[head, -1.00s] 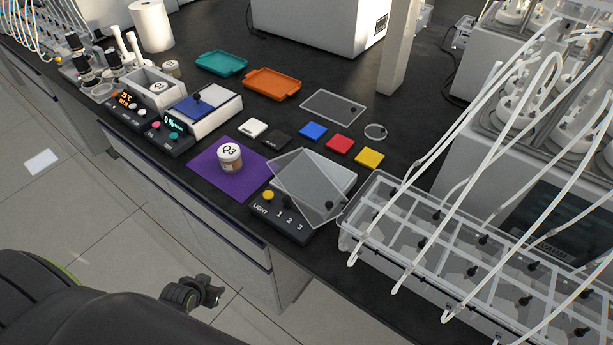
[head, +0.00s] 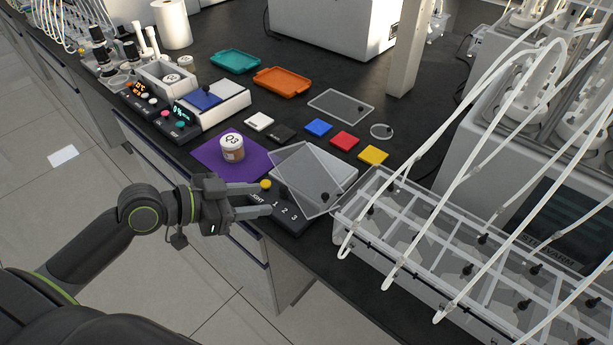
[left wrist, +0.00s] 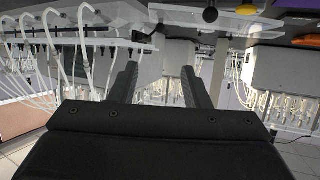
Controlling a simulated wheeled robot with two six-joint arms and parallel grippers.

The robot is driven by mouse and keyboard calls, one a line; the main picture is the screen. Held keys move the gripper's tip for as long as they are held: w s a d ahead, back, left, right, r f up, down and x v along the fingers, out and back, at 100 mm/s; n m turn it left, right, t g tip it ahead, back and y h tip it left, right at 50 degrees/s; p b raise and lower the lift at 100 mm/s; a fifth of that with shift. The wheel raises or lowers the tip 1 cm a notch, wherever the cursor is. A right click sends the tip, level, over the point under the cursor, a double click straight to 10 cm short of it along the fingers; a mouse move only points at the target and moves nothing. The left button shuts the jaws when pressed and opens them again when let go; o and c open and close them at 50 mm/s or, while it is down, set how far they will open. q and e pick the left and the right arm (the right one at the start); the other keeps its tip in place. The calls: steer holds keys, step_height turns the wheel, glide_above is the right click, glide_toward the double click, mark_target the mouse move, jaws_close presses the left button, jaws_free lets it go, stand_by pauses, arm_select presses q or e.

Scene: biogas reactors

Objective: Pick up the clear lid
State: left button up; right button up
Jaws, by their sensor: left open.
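A clear rectangular lid (head: 293,172) with a black knob lies askew over a pale panel on the black light box (head: 285,212). A second clear rectangular sheet (head: 341,106) with a black knob lies flat farther back, and a small clear round lid (head: 381,131) lies beside it. My left gripper (head: 268,199) is open and empty at the front-left edge of the light box, near its yellow button, apart from the askew lid. In the left wrist view its two fingers (left wrist: 160,75) are spread, with clear plates (left wrist: 205,16) at the top. My right gripper is out of view.
A jar (head: 232,149) stands on a purple mat (head: 205,158) left of the light box. Coloured tiles (head: 344,141) lie behind it. A clear compartment box (head: 375,243) with white tubes stands close on the right. Teal (head: 235,62) and orange (head: 282,82) trays lie farther back.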

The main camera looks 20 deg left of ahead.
arm_select(q)
steer(key=w+d, duration=0.1)
steer(key=p, duration=0.1)
glide_toward(322, 196)
steer(key=x, duration=0.4)
steer(key=shift+w+d+r, duration=0.15)
steer(key=shift+d+r, duration=0.05)
steer(key=shift+r, duration=0.15)
steer(key=p+x, duration=0.1)
steer(key=x, duration=0.3)
steer(key=shift+f+p, duration=0.4)
steer(key=shift+w+d+f, duration=0.3)
jaws_close()
